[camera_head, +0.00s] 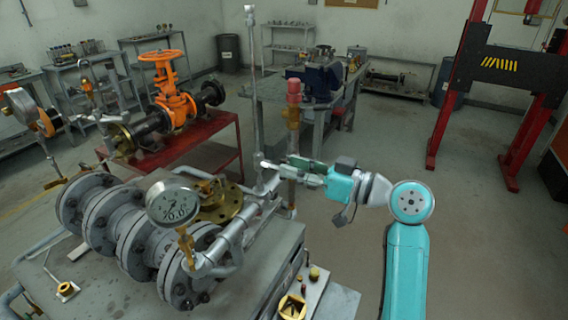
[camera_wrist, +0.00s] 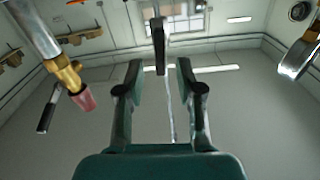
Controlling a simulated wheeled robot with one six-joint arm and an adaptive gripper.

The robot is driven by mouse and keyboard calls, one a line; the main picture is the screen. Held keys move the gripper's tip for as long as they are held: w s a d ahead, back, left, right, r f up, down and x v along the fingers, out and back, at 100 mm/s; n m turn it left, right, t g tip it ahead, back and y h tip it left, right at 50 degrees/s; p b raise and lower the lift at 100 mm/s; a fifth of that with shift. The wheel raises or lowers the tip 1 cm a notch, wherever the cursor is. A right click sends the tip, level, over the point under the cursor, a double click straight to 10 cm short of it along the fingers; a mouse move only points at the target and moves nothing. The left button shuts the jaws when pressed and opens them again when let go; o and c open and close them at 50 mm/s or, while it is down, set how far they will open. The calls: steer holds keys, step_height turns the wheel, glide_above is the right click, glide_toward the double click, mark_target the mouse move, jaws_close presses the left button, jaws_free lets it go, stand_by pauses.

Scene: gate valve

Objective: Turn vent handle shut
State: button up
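My gripper (camera_head: 284,163) is in the middle of the head view, pointing left near upright pipework. In the wrist view its two dark green fingers (camera_wrist: 158,72) are spread apart. A dark narrow bar, which looks like a lever handle (camera_wrist: 158,45), shows in line with the gap between the fingertips; I see no contact, and its depth is unclear. A brass valve (camera_wrist: 65,75) with a red cap (camera_wrist: 84,98) and a black lever (camera_wrist: 48,110) is at the wrist view's left. In the head view the red cap (camera_head: 293,88) tops an upright pipe. I cannot tell which lever is the vent handle.
Grey flanged pipework (camera_head: 110,225) with a round gauge (camera_head: 173,202) stands at the front left. A thin upright pipe (camera_head: 255,90) rises behind my gripper. An orange valve (camera_head: 170,95) sits on a red bench. The floor at right is clear before a red frame (camera_head: 455,90).

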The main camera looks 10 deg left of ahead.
mark_target(278, 167)
steer(key=shift+x, duration=1.6)
jaws_close()
